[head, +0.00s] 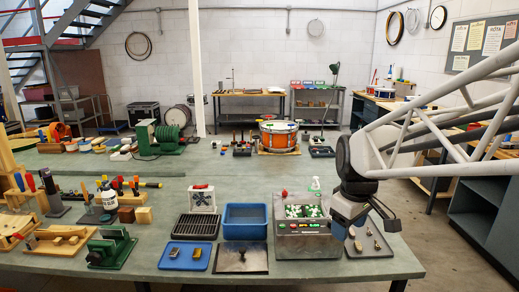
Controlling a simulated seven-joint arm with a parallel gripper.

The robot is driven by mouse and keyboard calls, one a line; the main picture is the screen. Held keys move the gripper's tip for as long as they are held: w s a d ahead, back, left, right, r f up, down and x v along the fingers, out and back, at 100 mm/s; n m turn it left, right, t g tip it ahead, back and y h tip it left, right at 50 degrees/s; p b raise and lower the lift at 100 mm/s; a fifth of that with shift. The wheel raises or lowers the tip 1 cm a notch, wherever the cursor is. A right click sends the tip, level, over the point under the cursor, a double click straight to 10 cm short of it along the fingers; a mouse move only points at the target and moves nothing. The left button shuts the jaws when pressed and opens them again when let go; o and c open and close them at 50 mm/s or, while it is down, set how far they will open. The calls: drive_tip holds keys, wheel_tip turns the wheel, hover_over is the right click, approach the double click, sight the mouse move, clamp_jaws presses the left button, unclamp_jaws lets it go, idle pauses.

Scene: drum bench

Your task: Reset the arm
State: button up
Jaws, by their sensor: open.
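My arm reaches in from the right side of the head view, with its pale lattice link crossing the upper right. My gripper (366,219) hangs at its dark end, pointing down above the right front of the green bench (180,192). Its fingers are spread open, and I see nothing held between them. It is beside and partly in front of the right edge of a grey metal box (308,244) with lit buttons and green and white pieces on top. A grey tray (368,247) with small brass-coloured parts lies just below it; the gripper hides part of that tray.
A blue bin (245,230), a blue tray (185,257) and a black grille (196,228) stand left of the box. An orange drum (279,137) stands farther back. Tools crowd the bench's left side. The bench middle is mostly clear.

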drive_tip(key=s+a+f+m, duration=0.1)
drive_tip(key=s+m, duration=0.2)
drive_tip(key=s, duration=0.6)
drive_tip(key=s+a+f+m+t, duration=0.1)
drive_tip(key=s+m, duration=0.3)
drive_tip(key=s, duration=0.6)
drive_tip(key=shift+f+m, duration=0.3)
drive_tip(key=shift+f, duration=0.05)
drive_tip(key=shift+c, duration=0.5)
idle(0.4)
